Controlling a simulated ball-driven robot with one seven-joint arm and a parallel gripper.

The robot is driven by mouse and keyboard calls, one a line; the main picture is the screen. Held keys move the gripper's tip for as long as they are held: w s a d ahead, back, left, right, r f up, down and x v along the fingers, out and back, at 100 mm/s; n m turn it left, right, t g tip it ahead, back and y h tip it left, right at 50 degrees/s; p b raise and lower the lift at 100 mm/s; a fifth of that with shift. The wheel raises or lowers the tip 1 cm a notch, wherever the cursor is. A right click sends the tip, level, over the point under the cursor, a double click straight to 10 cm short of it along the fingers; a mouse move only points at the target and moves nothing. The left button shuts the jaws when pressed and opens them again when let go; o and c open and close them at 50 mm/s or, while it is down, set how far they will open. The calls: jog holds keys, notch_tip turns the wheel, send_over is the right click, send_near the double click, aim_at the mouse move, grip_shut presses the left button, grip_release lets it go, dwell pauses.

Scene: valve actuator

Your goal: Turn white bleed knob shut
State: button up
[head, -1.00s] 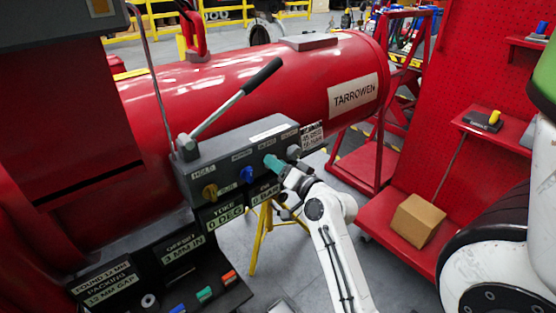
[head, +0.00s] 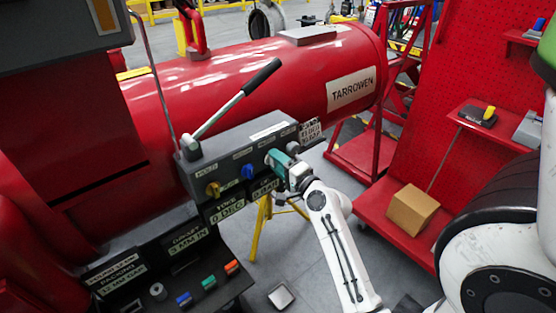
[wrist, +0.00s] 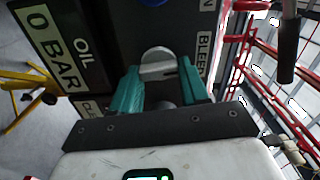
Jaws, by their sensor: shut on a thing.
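The white bleed knob (wrist: 158,62) is a pale round knob with a raised grip bar on the dark panel face, beside the BLEED label (wrist: 204,55) in the wrist view. My gripper (wrist: 160,80) has teal fingers, one on each side of the knob, and is shut on it. In the head view my gripper (head: 279,160) meets the front of the grey control box (head: 232,150) near its right end. There the fingers largely hide the knob.
A long lever (head: 235,98) rises above the box. A red trolley with a cardboard box (head: 412,209) stands right.

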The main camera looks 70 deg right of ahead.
dwell(0.4)
jog(key=o, duration=1.1)
jog(key=shift+c, duration=0.2)
jog(key=b+v, duration=0.2)
jog(key=v, duration=0.9)
jog(key=shift+w+f, duration=0.1)
